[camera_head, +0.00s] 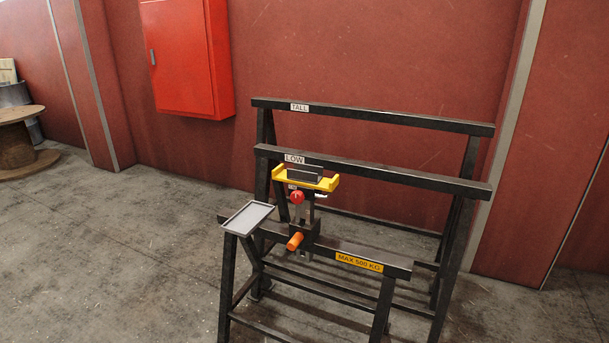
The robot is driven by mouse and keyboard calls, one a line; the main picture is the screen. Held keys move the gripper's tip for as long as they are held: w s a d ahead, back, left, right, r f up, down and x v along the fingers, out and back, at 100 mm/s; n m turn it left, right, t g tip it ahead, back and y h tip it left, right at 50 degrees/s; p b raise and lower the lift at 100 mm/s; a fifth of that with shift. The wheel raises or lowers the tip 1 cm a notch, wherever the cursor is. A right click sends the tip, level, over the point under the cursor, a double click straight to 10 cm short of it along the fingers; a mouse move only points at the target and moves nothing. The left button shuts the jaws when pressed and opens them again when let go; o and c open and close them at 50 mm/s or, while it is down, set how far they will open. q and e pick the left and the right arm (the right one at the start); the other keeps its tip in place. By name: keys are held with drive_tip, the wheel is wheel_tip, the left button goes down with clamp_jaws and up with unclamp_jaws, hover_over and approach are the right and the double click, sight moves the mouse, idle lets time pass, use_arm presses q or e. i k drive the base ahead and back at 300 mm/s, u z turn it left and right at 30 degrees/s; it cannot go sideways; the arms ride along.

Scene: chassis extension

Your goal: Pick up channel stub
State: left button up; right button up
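A small dark grey block (305,174), which looks like the channel stub, sits in a yellow cradle (322,184). The cradle is on top of a black upright fixture with a red knob (297,197) and an orange handle (295,242). The fixture is mounted on the front black trestle beam, to the right of a small grey tray (248,217). The block is small in view, so its exact shape is hard to tell. Neither of my grippers shows in the head view.
Two black trestle beams stand behind, labelled LOW (294,158) and TALL (300,107). The front beam (370,257) carries a MAX 500 KG label. A red cabinet (183,60) hangs on the wall. A wooden spool (17,140) stands far left. The concrete floor at left is clear.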

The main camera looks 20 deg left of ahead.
sight(302, 173)
drive_tip(key=u, duration=0.15)
drive_tip(key=i, duration=0.5)
drive_tip(key=u, duration=0.9)
drive_tip(key=i, duration=1.35)
drive_tip(key=u, duration=0.55)
